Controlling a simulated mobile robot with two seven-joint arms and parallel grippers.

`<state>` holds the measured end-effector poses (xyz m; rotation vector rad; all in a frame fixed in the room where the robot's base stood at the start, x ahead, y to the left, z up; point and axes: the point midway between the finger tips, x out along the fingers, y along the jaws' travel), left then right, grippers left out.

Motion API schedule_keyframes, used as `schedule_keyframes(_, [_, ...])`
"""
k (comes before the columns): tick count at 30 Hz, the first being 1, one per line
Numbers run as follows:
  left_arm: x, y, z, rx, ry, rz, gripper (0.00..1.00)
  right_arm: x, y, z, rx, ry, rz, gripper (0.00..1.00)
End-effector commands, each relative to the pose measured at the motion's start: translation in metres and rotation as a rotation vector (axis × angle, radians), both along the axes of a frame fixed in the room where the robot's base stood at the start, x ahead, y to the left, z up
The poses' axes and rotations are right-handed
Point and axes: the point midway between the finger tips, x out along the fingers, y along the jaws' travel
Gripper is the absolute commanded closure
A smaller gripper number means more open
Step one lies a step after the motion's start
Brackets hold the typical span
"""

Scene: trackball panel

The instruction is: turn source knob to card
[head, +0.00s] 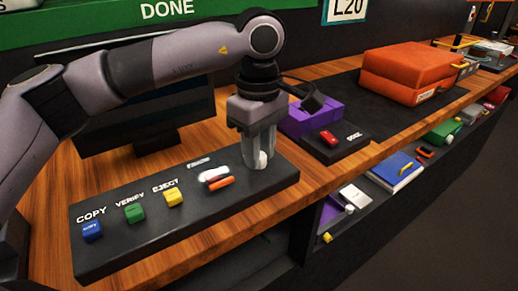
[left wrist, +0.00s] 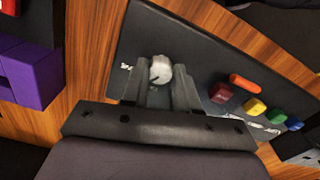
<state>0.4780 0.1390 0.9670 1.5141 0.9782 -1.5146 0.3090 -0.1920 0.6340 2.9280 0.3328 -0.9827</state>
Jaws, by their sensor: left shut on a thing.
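The source knob (head: 263,159) is a small pale round knob at the right end of the dark control panel (head: 150,246). It also shows in the left wrist view (left wrist: 160,69), between the finger ends, with a white mark beside it too small to read. My left gripper (head: 259,163) reaches down onto the panel from above, its fingers on either side of the knob and shut on it. The fingers hide part of the knob, and I cannot read which way it points. My right gripper is in neither view.
The panel also carries a blue COPY button (head: 92,230), a green VERIFY button (head: 134,212), a yellow EJECT button (head: 173,197) and an orange piece (head: 220,183). A monitor (head: 150,115) stands behind. A purple block (head: 312,118) and a red button (head: 328,137) lie to the right.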

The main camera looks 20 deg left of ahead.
Motion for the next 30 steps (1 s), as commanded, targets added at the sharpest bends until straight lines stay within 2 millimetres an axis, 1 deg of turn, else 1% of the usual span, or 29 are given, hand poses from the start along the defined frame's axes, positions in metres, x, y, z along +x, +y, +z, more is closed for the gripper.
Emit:
schedule_keyframes(6, [0.0002,-0.0001,-0.0002,-0.001,-0.001,0.201,1.00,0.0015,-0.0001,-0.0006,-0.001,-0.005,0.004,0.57])
schedule_keyframes(15, [0.0003,0.0001,0.0001,0.000,-0.001,0.422,1.00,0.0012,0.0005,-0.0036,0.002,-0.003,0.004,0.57])
schedule_keyframes(22, [0.0004,0.0001,0.0005,-0.002,-0.001,0.521,1.00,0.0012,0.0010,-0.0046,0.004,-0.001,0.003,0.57])
schedule_keyframes(30, [0.0004,0.0002,0.0007,-0.001,-0.002,0.562,1.00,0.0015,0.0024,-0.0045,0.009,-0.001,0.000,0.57])
